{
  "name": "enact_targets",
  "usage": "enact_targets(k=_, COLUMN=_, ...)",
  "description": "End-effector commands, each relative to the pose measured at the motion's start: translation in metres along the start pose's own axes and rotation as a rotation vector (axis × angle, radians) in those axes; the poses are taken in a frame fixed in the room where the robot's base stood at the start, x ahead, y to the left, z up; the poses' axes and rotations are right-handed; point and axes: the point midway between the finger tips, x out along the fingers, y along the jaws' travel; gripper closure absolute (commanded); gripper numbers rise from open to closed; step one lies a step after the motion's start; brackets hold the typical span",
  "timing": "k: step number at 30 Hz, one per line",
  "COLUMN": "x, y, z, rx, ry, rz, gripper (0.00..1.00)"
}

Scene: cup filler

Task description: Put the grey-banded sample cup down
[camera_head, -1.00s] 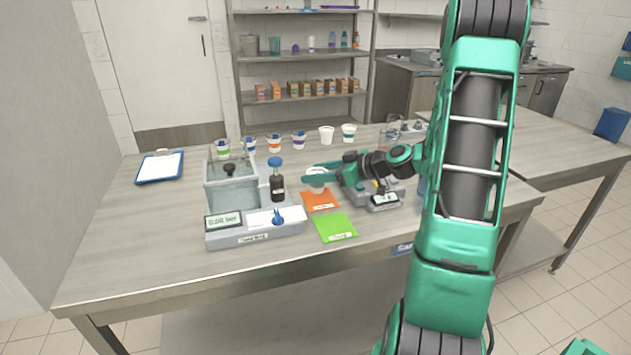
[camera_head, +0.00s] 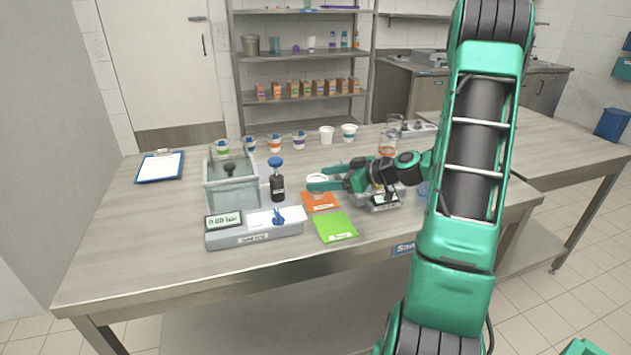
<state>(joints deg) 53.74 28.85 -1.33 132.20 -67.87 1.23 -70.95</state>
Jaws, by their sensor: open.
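A white cup (camera_head: 317,179) stands upright at the back part of the orange mat (camera_head: 320,203). It is the likely sample cup, but its grey band cannot be made out because a finger covers its front. My gripper (camera_head: 316,177) is open, with one finger behind the cup and one in front of it. The fingers point left, and the tips reach about as far as the cup. Whether either finger touches the cup cannot be told.
A green mat (camera_head: 337,227) lies in front of the orange one. Several cups (camera_head: 299,141) line the back.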

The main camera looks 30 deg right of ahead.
Motion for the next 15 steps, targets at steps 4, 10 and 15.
enact_targets(k=4, x=-0.032, y=0.002, z=0.000, rx=0.001, ry=0.000, rz=0.006, gripper=0.32)
enact_targets(k=10, x=-0.069, y=0.001, z=0.000, rx=0.001, ry=0.000, rz=0.004, gripper=0.32)
enact_targets(k=15, x=-0.089, y=0.001, z=0.000, rx=0.000, ry=0.001, rz=0.003, gripper=0.32)
